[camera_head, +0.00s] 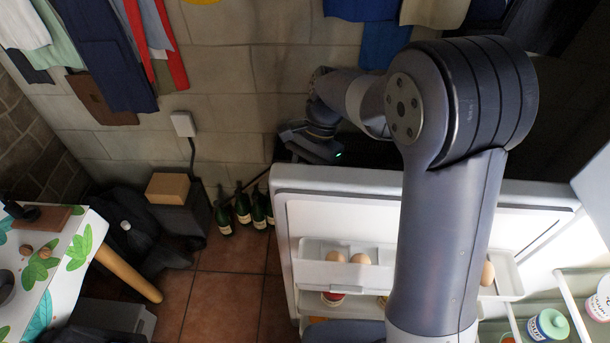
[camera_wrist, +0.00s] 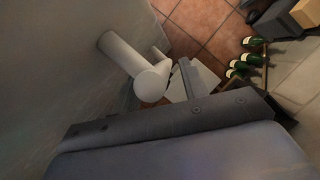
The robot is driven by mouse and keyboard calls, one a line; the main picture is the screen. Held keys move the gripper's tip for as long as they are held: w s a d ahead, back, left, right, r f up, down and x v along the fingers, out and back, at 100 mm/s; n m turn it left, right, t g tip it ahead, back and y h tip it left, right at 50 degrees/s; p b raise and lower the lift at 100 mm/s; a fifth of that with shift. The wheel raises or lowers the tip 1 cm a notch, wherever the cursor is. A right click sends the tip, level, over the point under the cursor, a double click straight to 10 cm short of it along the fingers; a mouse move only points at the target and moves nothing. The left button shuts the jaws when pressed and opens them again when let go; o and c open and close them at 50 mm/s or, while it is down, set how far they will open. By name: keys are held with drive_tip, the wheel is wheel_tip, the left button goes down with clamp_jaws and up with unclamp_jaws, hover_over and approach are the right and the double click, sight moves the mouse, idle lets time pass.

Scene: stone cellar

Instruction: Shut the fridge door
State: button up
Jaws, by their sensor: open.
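The fridge door (camera_head: 340,180) stands open in the head view, its white inner side with door shelves facing me. Its top edge runs across the picture, and eggs (camera_head: 360,259) sit in a door shelf. My arm reaches over the door, and my gripper (camera_head: 312,148) is on the far, outer side near the door's left end. In the wrist view the door's grey outer face (camera_wrist: 50,60) fills the left, with a pale bar handle (camera_wrist: 128,62) close ahead of my gripper. The gripper is open. Contact with the handle cannot be told.
Fridge shelves with jars (camera_head: 548,324) are at lower right. Several green bottles (camera_head: 243,207) stand by the wall left of the door, near a dark box (camera_head: 183,212). A table (camera_head: 60,250) is at left. Tiled floor (camera_head: 222,300) is clear between table and door.

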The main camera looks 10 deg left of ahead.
drive_tip(key=shift+c, duration=0.4)
clamp_jaws()
drive_tip(key=shift+s, duration=0.1)
